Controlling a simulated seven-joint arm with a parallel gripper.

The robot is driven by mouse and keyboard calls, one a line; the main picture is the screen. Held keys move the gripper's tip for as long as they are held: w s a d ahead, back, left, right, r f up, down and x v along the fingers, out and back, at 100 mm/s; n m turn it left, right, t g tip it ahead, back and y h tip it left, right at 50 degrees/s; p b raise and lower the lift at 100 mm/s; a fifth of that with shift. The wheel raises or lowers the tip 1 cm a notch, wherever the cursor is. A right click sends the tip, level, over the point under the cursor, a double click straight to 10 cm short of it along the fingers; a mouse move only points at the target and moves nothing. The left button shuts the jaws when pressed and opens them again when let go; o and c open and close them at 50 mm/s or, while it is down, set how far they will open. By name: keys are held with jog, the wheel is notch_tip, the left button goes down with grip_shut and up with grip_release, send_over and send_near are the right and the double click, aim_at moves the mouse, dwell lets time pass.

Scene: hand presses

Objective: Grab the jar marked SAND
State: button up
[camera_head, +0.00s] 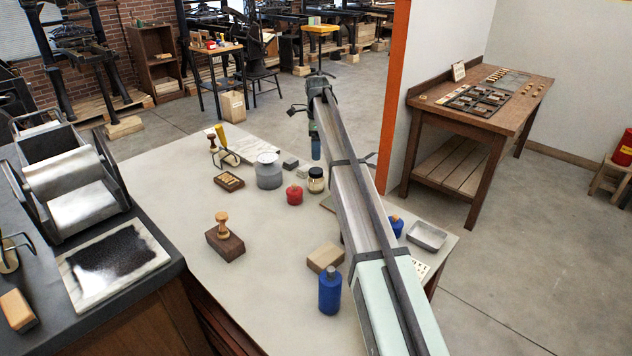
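A small glass jar (316,181) with a dark lid and pale, sand-coloured contents stands on the pale worktop, just left of my arm. A light label seems to be on it, but I cannot read it. My arm reaches from the bottom right up over the worktop, its far end above and beyond the jar.
Close to the jar are a red pot (294,193), a grey canister (268,172) and small blocks (290,162). A wooden stamp (224,240), tan block (325,258), blue bottle (330,292) and metal tray (427,236) stand nearer.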

aim_at(316, 178)
jog(key=shift+f+m, duration=0.35)
jog(key=shift+m, duration=0.05)
notch_tip(316, 178, down, 13)
jog(key=shift+a+f, duration=0.1)
jog(key=shift+a, duration=0.05)
dwell(0.5)
jog(key=shift+c, duration=0.2)
jog(key=c, duration=1.3)
jog(key=shift+o, duration=0.2)
